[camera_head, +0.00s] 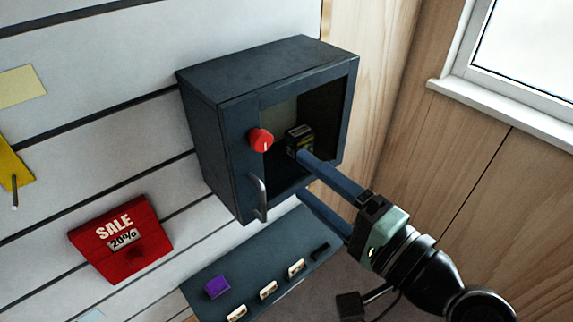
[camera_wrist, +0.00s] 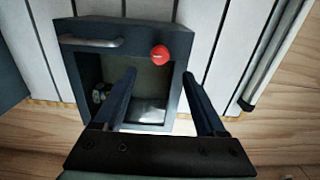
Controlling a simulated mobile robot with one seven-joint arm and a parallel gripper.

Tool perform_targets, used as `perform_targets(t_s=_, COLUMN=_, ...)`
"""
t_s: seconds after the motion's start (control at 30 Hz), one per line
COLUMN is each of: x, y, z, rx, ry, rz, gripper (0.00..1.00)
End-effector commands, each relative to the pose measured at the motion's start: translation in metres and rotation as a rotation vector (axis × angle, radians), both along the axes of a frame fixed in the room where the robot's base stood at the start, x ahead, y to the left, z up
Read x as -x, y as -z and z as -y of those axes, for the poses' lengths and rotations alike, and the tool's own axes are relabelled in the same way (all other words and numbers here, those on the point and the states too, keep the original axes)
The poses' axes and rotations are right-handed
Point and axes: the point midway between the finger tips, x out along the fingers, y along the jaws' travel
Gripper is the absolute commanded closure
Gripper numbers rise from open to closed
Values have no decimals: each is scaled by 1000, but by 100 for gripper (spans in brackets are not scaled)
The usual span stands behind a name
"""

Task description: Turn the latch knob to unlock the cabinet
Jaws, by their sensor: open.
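The dark blue-grey cabinet (camera_head: 212,150) hangs on the white slatted wall. Its front has a window-like opening, and its door looks shut. The round red latch knob (camera_head: 261,140) sits on the front frame, above a metal handle (camera_head: 259,197); a pale mark shows on the knob. My gripper (camera_head: 303,176) is open and empty, its two long blue fingers reaching toward the cabinet front, to the right of the knob. In the wrist view, the knob (camera_wrist: 159,54) appears beyond the fingertips, between them and a little higher. I see no contact with the knob.
A dark item (camera_head: 299,138) shows inside the cabinet. Below is a dark shelf (camera_head: 215,268) with a purple block (camera_head: 217,287) and several pale tags. A red sale box (camera_head: 122,238) is on the wall at left. A wooden wall with a window (camera_head: 520,50) stands at right.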

Motion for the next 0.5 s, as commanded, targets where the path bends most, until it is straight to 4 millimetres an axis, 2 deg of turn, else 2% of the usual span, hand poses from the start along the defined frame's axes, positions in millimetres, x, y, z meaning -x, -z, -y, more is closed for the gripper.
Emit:
perform_targets(t_s=0.2, x=19, y=0, z=14, rx=0, ry=0, rz=1, gripper=27)
perform_targets(t_s=0.5, x=22, y=0, z=15, rx=0, ry=-2, rz=0, gripper=27)
